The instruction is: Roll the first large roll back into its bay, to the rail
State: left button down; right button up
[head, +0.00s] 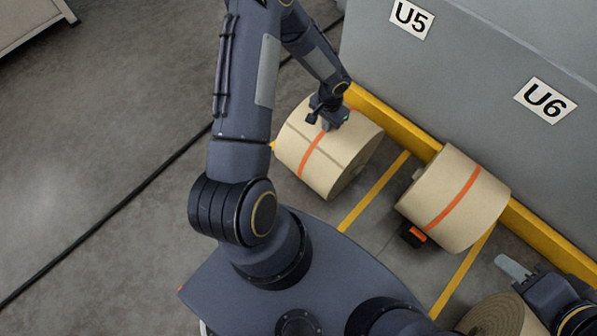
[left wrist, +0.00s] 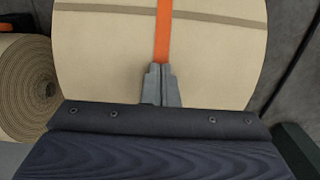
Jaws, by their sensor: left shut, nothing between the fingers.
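A large kraft roll (head: 325,150) with an orange band lies on its side in the bay below the U5 sign, close to the yellow rail (head: 395,122). I cannot tell whether it touches the rail. My left gripper (head: 330,122) is shut and empty at the roll's upper side by the band. In the left wrist view the closed fingertips (left wrist: 158,72) lie over the roll (left wrist: 110,50), at the orange band; contact is unclear. My right gripper (head: 512,267) is at the lower right, above a third roll (head: 497,318); its jaw opening is unclear.
A second banded roll (head: 455,200) lies in the neighbouring bay by the rail, with a black and orange block (head: 413,236) beside it. Yellow floor lines (head: 373,192) divide the bays. A grey wall (head: 470,70) stands behind. A black cable (head: 110,205) crosses the open floor at left.

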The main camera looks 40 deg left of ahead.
pick_arm(q)
jog(key=shift+w+f, duration=0.1)
jog(key=shift+w, duration=0.05)
dwell(0.7)
jog(key=shift+w+f, duration=0.1)
jog(key=shift+w, duration=1)
jog(key=shift+w+d, duration=0.15)
jog(key=shift+w, duration=1)
jog(key=shift+w+d+r+b, duration=0.15)
jog(key=shift+w+b, duration=0.25)
jog(key=shift+w, duration=0.85)
jog(key=shift+w+d+r+b, duration=0.15)
jog(key=shift+w+b, duration=0.25)
jog(key=shift+w, duration=0.85)
jog(key=shift+w+d+f+b, duration=0.1)
jog(key=shift+w+b, duration=1.05)
jog(key=shift+w, duration=1.35)
